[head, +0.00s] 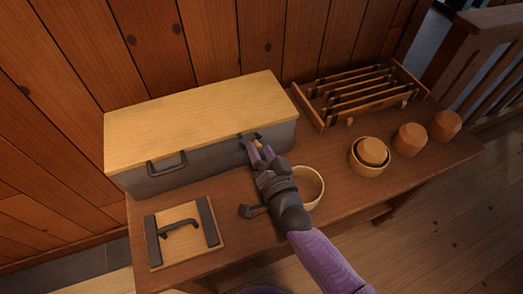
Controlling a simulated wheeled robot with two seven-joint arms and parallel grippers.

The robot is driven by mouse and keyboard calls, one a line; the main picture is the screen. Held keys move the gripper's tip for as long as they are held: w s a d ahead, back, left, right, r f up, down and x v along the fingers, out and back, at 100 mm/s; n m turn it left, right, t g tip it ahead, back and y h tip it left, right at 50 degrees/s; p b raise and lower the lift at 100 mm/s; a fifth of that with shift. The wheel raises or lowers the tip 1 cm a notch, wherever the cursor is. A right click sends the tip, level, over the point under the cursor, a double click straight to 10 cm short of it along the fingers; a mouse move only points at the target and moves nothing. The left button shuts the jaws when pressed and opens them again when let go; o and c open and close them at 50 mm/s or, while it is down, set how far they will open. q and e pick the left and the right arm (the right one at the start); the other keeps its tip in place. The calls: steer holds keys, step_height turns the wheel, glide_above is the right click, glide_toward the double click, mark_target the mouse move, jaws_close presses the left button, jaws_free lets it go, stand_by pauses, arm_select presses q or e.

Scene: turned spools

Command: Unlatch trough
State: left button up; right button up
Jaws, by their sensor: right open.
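The trough (205,150) is a long grey box with a pale wooden lid (195,115) that lies closed on top, set against the wall at the left of the bench. A dark handle (167,164) is on its front at the left. A small dark latch (246,138) is at the front right of the trough, under the lid's edge. My right gripper (255,151) is open with its fingertips at the latch; the fingers partly cover it. I cannot tell whether they touch it. My left gripper is not in view.
A pale ring-shaped bowl (318,186) is just right of my right wrist. A wooden board with a dark handle (184,238) lies at the front left. A slatted rack (358,94), a bowl with a wooden piece (369,155) and two wooden pieces (410,139) (445,125) stand at the right.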

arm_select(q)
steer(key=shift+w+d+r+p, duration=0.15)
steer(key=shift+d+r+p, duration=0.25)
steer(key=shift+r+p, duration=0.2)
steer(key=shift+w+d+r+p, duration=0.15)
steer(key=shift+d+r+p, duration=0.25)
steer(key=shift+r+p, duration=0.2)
arm_select(e)
steer(key=v, duration=1)
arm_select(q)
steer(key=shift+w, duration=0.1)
arm_select(e)
steer(key=shift+a, duration=0.1)
